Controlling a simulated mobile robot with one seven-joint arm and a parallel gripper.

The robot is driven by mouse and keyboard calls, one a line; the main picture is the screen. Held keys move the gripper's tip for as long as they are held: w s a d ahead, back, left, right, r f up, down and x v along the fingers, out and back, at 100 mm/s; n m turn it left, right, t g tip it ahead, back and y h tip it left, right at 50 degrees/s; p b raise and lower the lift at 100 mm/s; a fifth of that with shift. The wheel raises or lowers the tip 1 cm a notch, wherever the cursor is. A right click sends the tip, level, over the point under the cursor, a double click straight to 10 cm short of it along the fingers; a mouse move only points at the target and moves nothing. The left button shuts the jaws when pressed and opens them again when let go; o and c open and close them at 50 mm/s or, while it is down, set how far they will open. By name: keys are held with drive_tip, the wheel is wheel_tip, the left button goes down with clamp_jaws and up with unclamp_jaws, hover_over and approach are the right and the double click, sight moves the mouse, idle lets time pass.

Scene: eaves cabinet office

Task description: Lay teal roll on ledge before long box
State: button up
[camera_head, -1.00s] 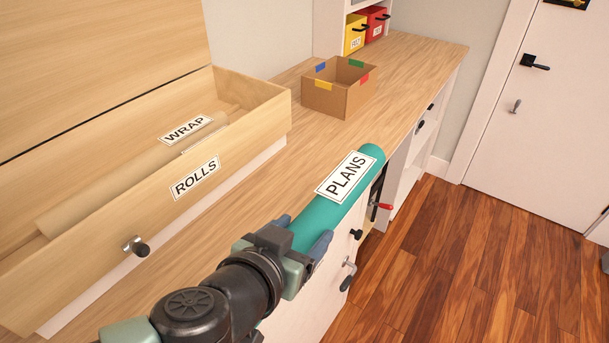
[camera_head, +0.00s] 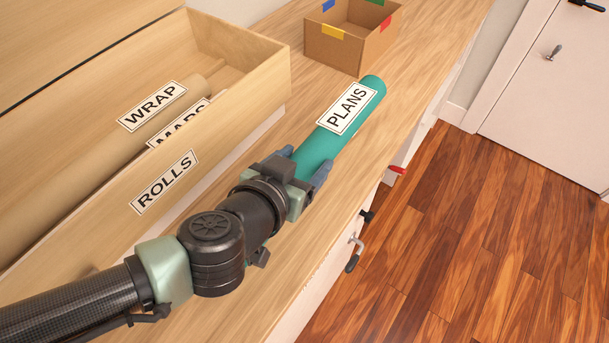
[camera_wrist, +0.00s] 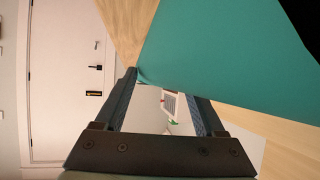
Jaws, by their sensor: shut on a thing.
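The teal roll (camera_head: 324,144) carries a white PLANS label and points away from me over the wooden ledge (camera_head: 400,100). My gripper (camera_head: 307,170) is shut on its near end. In the wrist view the teal roll (camera_wrist: 230,55) fills the upper right, beside the gripper fingers (camera_wrist: 165,95). Whether the roll touches the ledge I cannot tell. The long box (camera_head: 240,112), an open wooden tray labelled ROLLS, lies left of my gripper. It holds a tan roll labelled WRAP (camera_head: 165,115) and another labelled MAPS, partly hidden by the front wall.
A cardboard box (camera_head: 345,48) with coloured tape stands on the ledge beyond the roll. Cabinet fronts with a red handle (camera_head: 398,170) and dark knobs drop below the ledge's right edge. Wooden floor (camera_head: 480,220) and a white door (camera_head: 555,110) lie to the right.

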wheel_tip(320, 180, down, 5)
drive_tip(key=shift+w+f+b, duration=0.1)
drive_tip(key=shift+b, duration=0.25)
drive_tip(key=o, duration=1.6)
